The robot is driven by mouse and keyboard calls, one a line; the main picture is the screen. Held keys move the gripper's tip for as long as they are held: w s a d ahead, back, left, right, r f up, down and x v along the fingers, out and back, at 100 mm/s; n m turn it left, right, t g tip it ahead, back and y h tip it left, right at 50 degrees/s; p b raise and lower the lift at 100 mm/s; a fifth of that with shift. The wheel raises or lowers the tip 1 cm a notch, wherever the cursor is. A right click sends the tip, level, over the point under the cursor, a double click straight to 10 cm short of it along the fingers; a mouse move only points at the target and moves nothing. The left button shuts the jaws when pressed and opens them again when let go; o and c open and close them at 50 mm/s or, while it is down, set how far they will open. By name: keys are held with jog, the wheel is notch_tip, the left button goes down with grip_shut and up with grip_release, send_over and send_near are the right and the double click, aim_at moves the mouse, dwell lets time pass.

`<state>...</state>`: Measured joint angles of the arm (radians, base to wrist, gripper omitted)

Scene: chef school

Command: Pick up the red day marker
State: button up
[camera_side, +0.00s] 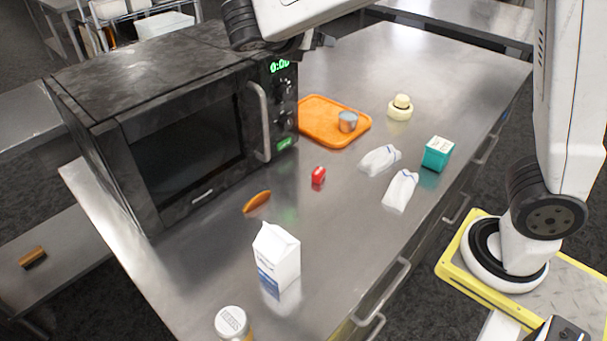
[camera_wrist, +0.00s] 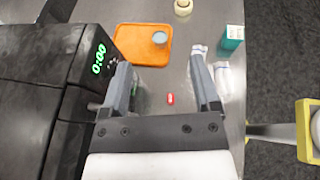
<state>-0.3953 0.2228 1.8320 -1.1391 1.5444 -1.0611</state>
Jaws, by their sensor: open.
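The red day marker (camera_side: 318,175) is a small red block lying on the steel counter in front of the microwave. In the wrist view the red marker (camera_wrist: 170,99) shows between my two fingers, lower on the counter. My gripper (camera_wrist: 163,75) is open and empty, with its fingers wide apart. In the side view only part of my gripper shows above the microwave, near the top edge, and its fingertips are mostly hidden there.
The black microwave (camera_side: 180,120) stands left of the marker. An orange tray (camera_side: 318,133) with a metal cup (camera_side: 347,121) lies behind it. White cloths (camera_side: 400,190), a teal box (camera_side: 437,154), a brown oblong item (camera_side: 257,201) and a milk carton (camera_side: 276,256) surround clear counter.

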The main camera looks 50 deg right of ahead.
send_near(320, 170)
jog(key=x, duration=0.3)
jog(key=shift+d, duration=0.2)
jog(key=shift+x, duration=1.35)
jog(key=shift+x, duration=2.55)
jog(key=shift+f, duration=0.1)
jog(key=shift+c, duration=0.2)
grip_shut()
